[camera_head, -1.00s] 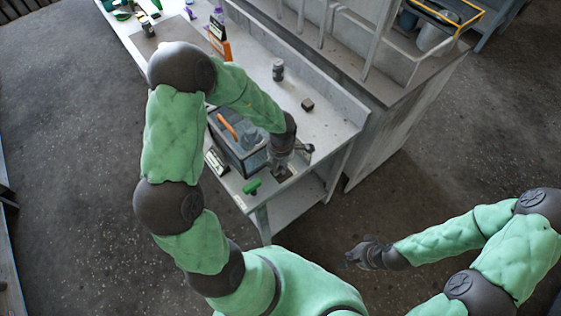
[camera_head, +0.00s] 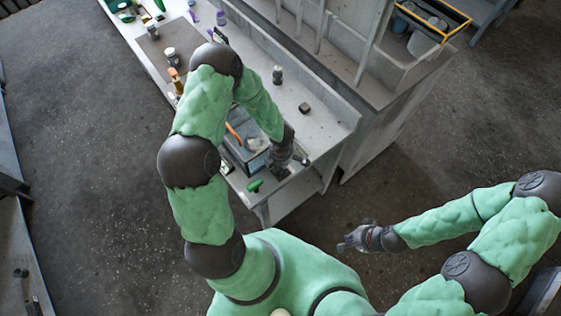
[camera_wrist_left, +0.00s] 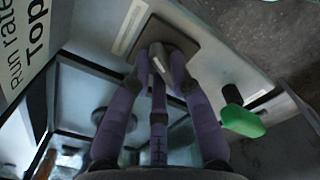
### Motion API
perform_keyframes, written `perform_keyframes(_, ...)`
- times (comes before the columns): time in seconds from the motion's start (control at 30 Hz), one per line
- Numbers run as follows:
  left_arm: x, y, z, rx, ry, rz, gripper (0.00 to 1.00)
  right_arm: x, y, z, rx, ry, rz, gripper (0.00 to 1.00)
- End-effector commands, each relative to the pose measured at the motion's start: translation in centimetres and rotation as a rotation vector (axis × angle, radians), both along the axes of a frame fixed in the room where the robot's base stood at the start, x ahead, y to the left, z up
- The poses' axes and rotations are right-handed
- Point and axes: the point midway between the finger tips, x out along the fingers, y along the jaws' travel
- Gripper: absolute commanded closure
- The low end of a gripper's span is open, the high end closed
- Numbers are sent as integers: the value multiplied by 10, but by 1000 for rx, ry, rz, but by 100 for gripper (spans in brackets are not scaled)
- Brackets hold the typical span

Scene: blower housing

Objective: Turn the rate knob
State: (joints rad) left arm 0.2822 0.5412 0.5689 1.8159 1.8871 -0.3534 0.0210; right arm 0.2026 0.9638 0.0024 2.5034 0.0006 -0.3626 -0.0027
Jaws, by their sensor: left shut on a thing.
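The rate knob (camera_wrist_left: 157,57) is a small grey piece on a dark square plate (camera_wrist_left: 187,43), at the top middle of the left wrist view. My left gripper (camera_wrist_left: 160,72) has its purple fingers closed together around it, and they hide much of it. In the head view my left gripper (camera_head: 279,163) is at the near corner of the bench, where the knob is too small to make out. My right gripper (camera_head: 346,243) hangs empty over the floor, away from the bench; its finger opening is too small to judge.
A dark-framed box (camera_head: 243,158) stands beside the left gripper. A green handle (camera_wrist_left: 241,120) is right of the plate, and a sign with "Run rate" (camera_wrist_left: 22,45) is on the left. A dark block (camera_head: 304,109) and a canister (camera_head: 277,75) stand farther back on the bench.

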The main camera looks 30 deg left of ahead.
Motion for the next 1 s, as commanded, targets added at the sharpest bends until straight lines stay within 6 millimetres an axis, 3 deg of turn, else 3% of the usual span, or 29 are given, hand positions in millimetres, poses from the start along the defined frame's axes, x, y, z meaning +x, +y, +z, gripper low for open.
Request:
perform_keyframes(0.1,-2,-1,4,-2,5,-72,100,0,0,20,0,0,0,100)
perform_keyframes(0.4,-1,-2,2,-2,2,-220,100,0,0,43,0,0,0,100)
perform_keyframes(1.0,-1,-2,-1,-1,1,-281,100,0,0,50,0,0,0,100)
